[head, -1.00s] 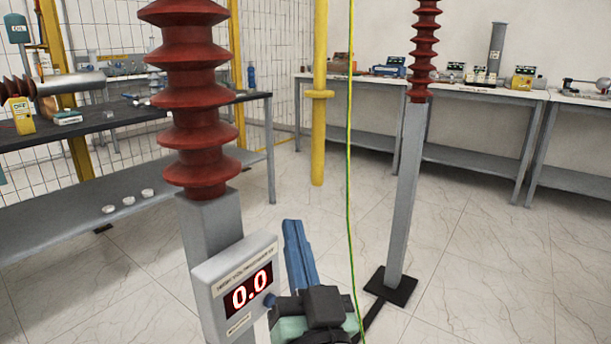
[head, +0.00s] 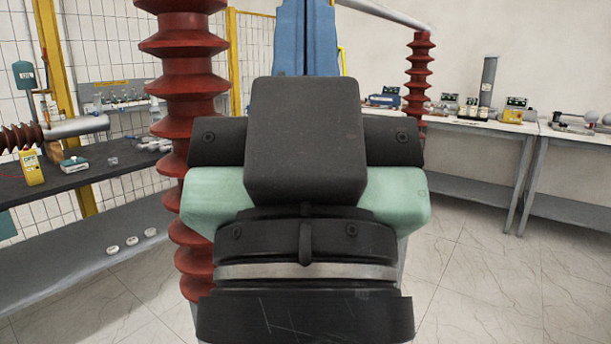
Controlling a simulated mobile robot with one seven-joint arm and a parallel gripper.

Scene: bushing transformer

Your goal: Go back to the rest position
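My gripper (head: 306,38) is at the top centre of the head view, pointing up and away from the camera. Its two blue fingers lie side by side with only a thin dark seam between them, and I see nothing held. Their tips are cut off by the top edge. My black and mint-green wrist fills the middle of the view. It covers part of the red ribbed bushing (head: 188,70) on the left and hides its support and the voltage display.
A dark bench (head: 100,180) with instruments stands on the left, with small white discs on its lower shelf. A second red bushing (head: 418,75) rises behind my wrist on the right. Light benches (head: 490,128) line the back wall. Tiled floor (head: 480,290) is clear at the right.

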